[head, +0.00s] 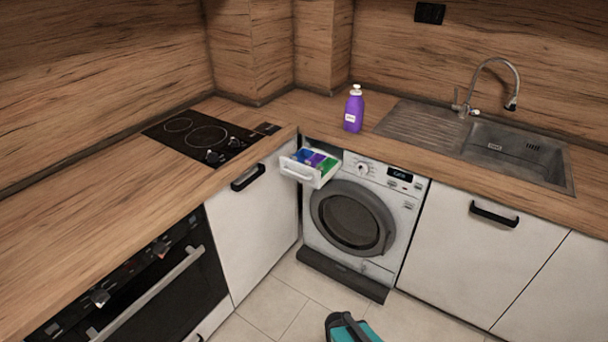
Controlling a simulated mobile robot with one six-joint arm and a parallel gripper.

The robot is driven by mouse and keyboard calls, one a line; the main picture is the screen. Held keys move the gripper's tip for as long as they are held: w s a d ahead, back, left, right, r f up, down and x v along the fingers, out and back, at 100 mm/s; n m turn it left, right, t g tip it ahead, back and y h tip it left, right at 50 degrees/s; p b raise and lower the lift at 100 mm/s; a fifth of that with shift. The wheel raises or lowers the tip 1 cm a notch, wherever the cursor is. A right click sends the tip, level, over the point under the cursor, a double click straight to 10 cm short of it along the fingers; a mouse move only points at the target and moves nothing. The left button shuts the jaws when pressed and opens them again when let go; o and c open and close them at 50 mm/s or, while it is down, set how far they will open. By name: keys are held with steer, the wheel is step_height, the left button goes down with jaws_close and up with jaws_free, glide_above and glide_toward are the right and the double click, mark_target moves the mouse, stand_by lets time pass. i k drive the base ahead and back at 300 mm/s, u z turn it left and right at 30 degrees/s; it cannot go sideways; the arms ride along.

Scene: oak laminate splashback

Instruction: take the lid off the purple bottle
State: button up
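The purple bottle (354,113) stands upright on the wooden worktop in the head view, behind the washing machine and left of the sink. It has a pale label on its front. Its small white lid (356,88) sits on top of the neck.
The washing machine (386,210) has its detergent drawer (297,175) pulled out, with coloured compartments. A ribbed metal drainer and sink (510,150) with a tall tap (515,80) lie right of the bottle. A black hob (203,138) is left. Worktop around the bottle is clear.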

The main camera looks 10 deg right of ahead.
mark_target(357, 92)
steer(key=u, duration=0.1)
steer(key=i, duration=0.95)
steer(key=z, duration=0.05)
